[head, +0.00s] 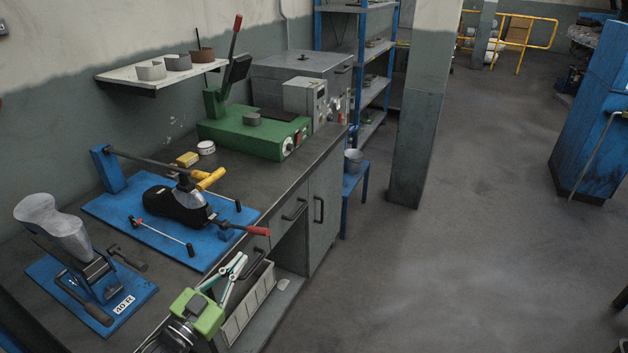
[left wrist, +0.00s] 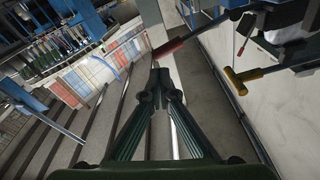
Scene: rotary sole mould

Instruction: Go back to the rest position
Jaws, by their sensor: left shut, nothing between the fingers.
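My left gripper (head: 237,262) is in the lower middle of the head view, beyond the bench's front edge, with a bright green body. Its fingers are shut with nothing between them; the fingertips also show in the left wrist view (left wrist: 155,66). The rotary sole mould's blue base plate (head: 118,212) lies on the bench and carries a black shoe form (head: 172,204). A red-handled lever (head: 254,230) sticks out over the bench edge, just above the fingertips in the picture. A red handle end (left wrist: 168,48) appears near the fingertips in the left wrist view; contact cannot be told. My right gripper is not in view.
Another blue plate (head: 45,270) with a grey foot form (head: 55,226) stands at the left. A green machine (head: 245,138) sits farther back on the bench. A grey pillar (head: 416,140) stands beyond the bench. The floor (head: 440,270) to the right is clear.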

